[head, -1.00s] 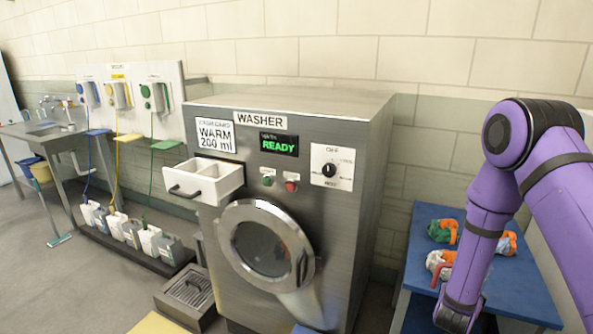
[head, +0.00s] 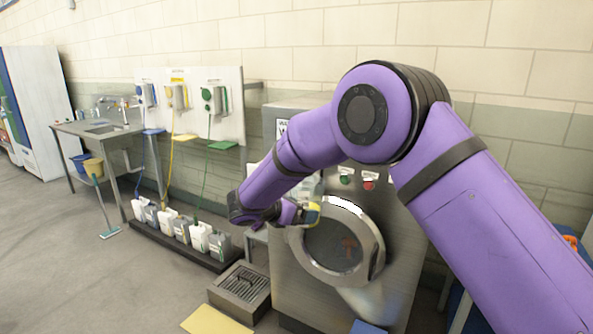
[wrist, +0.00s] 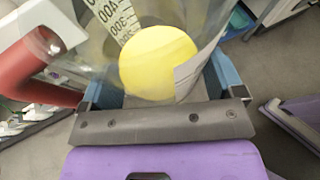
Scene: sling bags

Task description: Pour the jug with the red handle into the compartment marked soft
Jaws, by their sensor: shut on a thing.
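My gripper (wrist: 158,85) is shut on a clear jug (wrist: 95,45) with printed volume marks. Its red handle (wrist: 38,65) sticks out to the left in the wrist view. Yellow liquid (wrist: 160,62) shows inside the jug. In the head view my gripper (head: 290,212) is in front of the washer (head: 290,295), just above the left of its round door. A small yellow patch of the jug (head: 313,213) shows there. My arm hides most of the drawer and its compartments; the mark soft cannot be seen. I cannot tell how far the jug is tilted.
The round washer door (head: 372,275) is below my gripper. A floor drain box (head: 240,290) stands left of the washer. Several white and grey canisters (head: 200,238) line the wall.

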